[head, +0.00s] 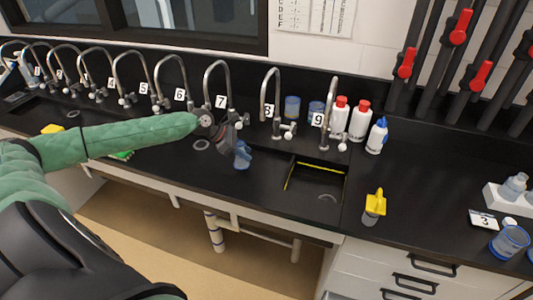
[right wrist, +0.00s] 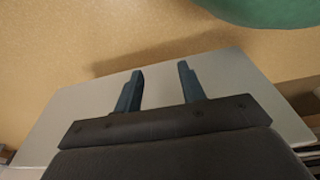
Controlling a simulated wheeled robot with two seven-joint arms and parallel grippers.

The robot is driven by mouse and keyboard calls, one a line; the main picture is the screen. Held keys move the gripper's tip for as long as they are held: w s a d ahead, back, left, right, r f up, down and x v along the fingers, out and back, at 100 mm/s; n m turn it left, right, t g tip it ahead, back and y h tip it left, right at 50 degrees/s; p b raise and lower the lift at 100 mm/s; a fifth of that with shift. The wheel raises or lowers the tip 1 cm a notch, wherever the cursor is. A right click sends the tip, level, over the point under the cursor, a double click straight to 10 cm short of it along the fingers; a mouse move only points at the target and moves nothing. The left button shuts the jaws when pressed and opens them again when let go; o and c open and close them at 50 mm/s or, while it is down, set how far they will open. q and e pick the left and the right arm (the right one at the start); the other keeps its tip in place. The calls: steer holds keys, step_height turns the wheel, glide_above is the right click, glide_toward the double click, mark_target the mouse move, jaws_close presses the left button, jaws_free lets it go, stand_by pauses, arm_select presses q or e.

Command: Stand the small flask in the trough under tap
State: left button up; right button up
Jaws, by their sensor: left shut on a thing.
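My left gripper (head: 236,147) is over the black bench, in front of the tap marked 7 (head: 217,85). It is shut on a small bluish thing (head: 242,160), which looks like the small flask; the fingers partly hide it, and its outline is hard to tell. A trough opening with yellow edging (head: 288,178) lies to its right, below the taps marked 8 (head: 266,95) and 9 (head: 330,110). More trough (head: 40,107) shows at the far left under the low-numbered taps. My right gripper (right wrist: 160,85) is open and empty in the right wrist view.
White bottles with red caps (head: 339,115) and a blue-capped bottle (head: 377,136) stand right of tap 9. A yellow-topped grey container (head: 374,207), a card marked 3 (head: 482,219), a blue beaker (head: 509,242) and a white rack (head: 497,199) are on the right bench.

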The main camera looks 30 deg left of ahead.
arm_select(q)
steer(key=shift+f, duration=0.75)
steer(key=w+d+p, duration=0.1)
steer(key=d, duration=0.1)
steer(key=w+d+p, duration=0.1)
steer(key=shift+w+d, duration=0.35)
steer(key=shift+w+d+r+p, duration=0.1)
steer(key=shift+w+d+p, duration=0.25)
steer(key=shift+d, duration=0.1)
steer(key=shift+w+d+r+p, duration=0.1)
steer(key=shift+w+d+p, duration=0.65)
steer(key=shift+d, duration=0.35)
steer(key=shift+a+f, duration=0.15)
steer(key=shift+f, duration=0.55)
steer(key=shift+s+f, duration=0.15)
arm_select(e)
steer(key=s+d+f, duration=0.3)
steer(key=s+f, duration=0.1)
steer(key=s, duration=0.5)
steer(key=shift+s+f, duration=0.15)
steer(key=shift+s, duration=0.15)
